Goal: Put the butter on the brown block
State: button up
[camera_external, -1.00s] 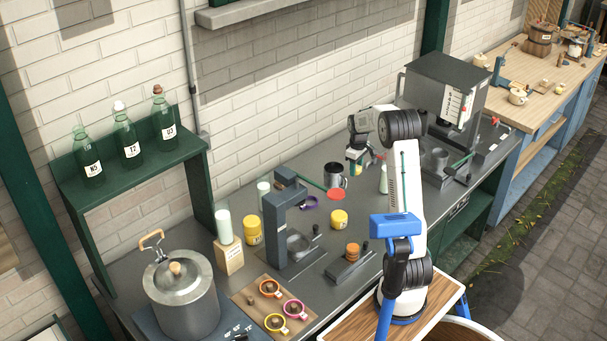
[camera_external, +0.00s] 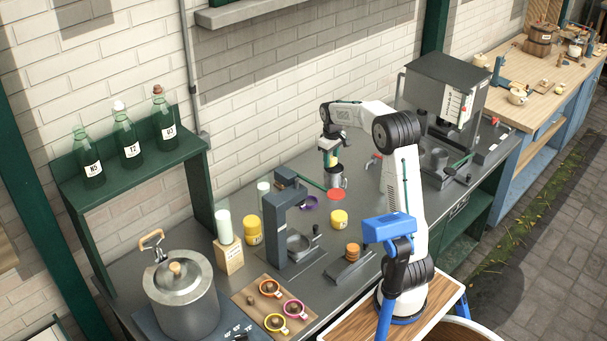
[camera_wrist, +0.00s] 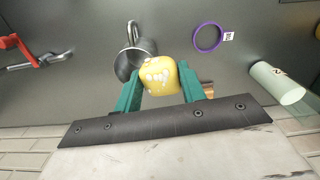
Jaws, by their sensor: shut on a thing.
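My gripper (camera_wrist: 160,76) has green fingers and is shut on the butter (camera_wrist: 163,80), a rounded yellow lump with white spots. In the external view my gripper (camera_external: 330,158) points down above the counter, close to the metal mug (camera_external: 335,177); the butter is too small there to make out well. A light-brown block (camera_external: 230,261) with a label stands left of the grey press and carries a pale cylinder. My gripper is well to the right of this block and behind it. I cannot tell whether it is the task's brown block; it is not clear in the wrist view.
A large pot (camera_external: 182,290) is at the left, cups (camera_external: 271,288) at the front.

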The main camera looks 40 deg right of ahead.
jog(key=a+m, duration=0.1)
jog(key=a, duration=1.1)
notch_tip(320, 180, down, 5)
jog(key=w, duration=0.2)
jog(key=w+d, duration=0.1)
jog(key=w, duration=0.4)
jog(key=w+d+f, duration=0.1)
jog(key=w, duration=0.8)
jog(key=shift+w+d+f, duration=0.35)
jog(key=shift+d, duration=0.05)
jog(key=shift+f, duration=1.7)
jog(key=shift+f, duration=0.15)
jog(key=o, duration=0.9)
jog(key=shift+o, duration=0.3)
